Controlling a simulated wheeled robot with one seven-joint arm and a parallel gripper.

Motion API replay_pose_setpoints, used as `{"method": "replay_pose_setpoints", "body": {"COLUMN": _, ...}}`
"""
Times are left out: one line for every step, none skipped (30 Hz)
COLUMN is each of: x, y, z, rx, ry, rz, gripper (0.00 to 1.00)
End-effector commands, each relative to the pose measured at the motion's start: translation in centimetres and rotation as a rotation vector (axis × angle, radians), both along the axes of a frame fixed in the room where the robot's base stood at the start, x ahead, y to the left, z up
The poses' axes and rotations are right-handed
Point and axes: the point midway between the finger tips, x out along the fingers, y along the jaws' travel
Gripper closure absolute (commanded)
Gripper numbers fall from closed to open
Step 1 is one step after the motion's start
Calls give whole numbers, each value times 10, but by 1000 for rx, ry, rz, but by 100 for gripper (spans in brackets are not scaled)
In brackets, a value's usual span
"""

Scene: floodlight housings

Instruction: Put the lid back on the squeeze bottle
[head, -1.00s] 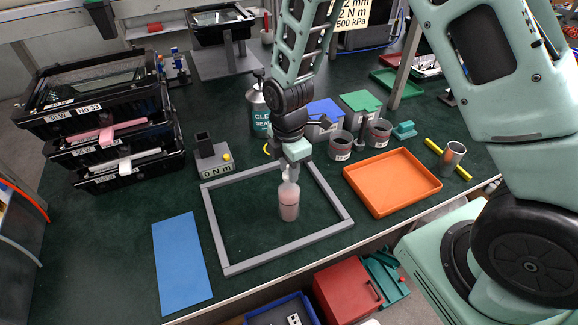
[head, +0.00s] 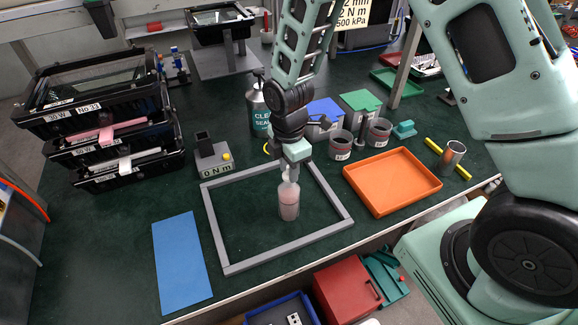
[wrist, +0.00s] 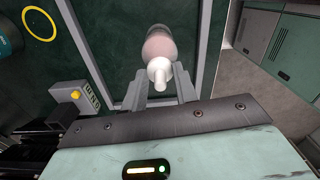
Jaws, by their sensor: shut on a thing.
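The squeeze bottle (head: 289,201) stands upright inside the grey frame on the green bench, with pinkish contents and a pale upper part. My gripper (head: 289,174) is directly above it, pointing down, at the bottle's mouth. In the wrist view, my gripper (wrist: 160,85) is shut on the white lid (wrist: 159,71), which lies in line with the bottle (wrist: 158,43). The lid seems to be at the bottle's top. I cannot tell whether it is seated or a little above.
The grey frame (head: 212,231) surrounds the bottle. A blue mat (head: 181,262) lies left, an orange tray (head: 392,181) right. Behind are grey cups (head: 341,145) and a cleaner bottle (head: 259,110). Stacked black housings (head: 108,125) stand at the left. The bench inside the frame is otherwise clear.

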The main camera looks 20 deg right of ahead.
Motion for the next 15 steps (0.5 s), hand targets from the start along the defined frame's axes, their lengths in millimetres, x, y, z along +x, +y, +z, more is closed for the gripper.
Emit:
{"method": "replay_pose_setpoints", "body": {"x": 0, "y": 0, "z": 0, "rx": 0, "ry": 0, "rz": 0, "gripper": 92}}
{"method": "replay_pose_setpoints", "body": {"x": 0, "y": 0, "z": 0, "rx": 0, "ry": 0, "rz": 0, "gripper": 92}}
{"method": "replay_pose_setpoints", "body": {"x": 0, "y": 0, "z": 0, "rx": 0, "ry": 0, "rz": 0, "gripper": 92}}
{"method": "replay_pose_setpoints", "body": {"x": 0, "y": 0, "z": 0, "rx": 0, "ry": 0, "rz": 0, "gripper": 92}}
{"method": "replay_pose_setpoints", "body": {"x": 0, "y": 0, "z": 0, "rx": 0, "ry": 0, "rz": 0, "gripper": 92}}
{"method": "replay_pose_setpoints", "body": {"x": 0, "y": 0, "z": 0, "rx": 0, "ry": 0, "rz": 0, "gripper": 92}}
{"method": "replay_pose_setpoints", "body": {"x": 0, "y": 0, "z": 0, "rx": 0, "ry": 0, "rz": 0, "gripper": 92}}
{"method": "replay_pose_setpoints", "body": {"x": 0, "y": 0, "z": 0, "rx": 0, "ry": 0, "rz": 0, "gripper": 63}}
{"method": "replay_pose_setpoints", "body": {"x": 0, "y": 0, "z": 0, "rx": 0, "ry": 0, "rz": 0, "gripper": 52}}
{"method": "replay_pose_setpoints", "body": {"x": 0, "y": 0, "z": 0, "rx": 0, "ry": 0, "rz": 0, "gripper": 46}}
{"method": "replay_pose_setpoints", "body": {"x": 0, "y": 0, "z": 0, "rx": 0, "ry": 0, "rz": 0, "gripper": 46}}
{"method": "replay_pose_setpoints", "body": {"x": 0, "y": 0, "z": 0, "rx": 0, "ry": 0, "rz": 0, "gripper": 46}}
{"method": "replay_pose_setpoints", "body": {"x": 0, "y": 0, "z": 0, "rx": 0, "ry": 0, "rz": 0, "gripper": 46}}
{"method": "replay_pose_setpoints", "body": {"x": 0, "y": 0, "z": 0, "rx": 0, "ry": 0, "rz": 0, "gripper": 46}}
{"method": "replay_pose_setpoints", "body": {"x": 0, "y": 0, "z": 0, "rx": 0, "ry": 0, "rz": 0, "gripper": 46}}
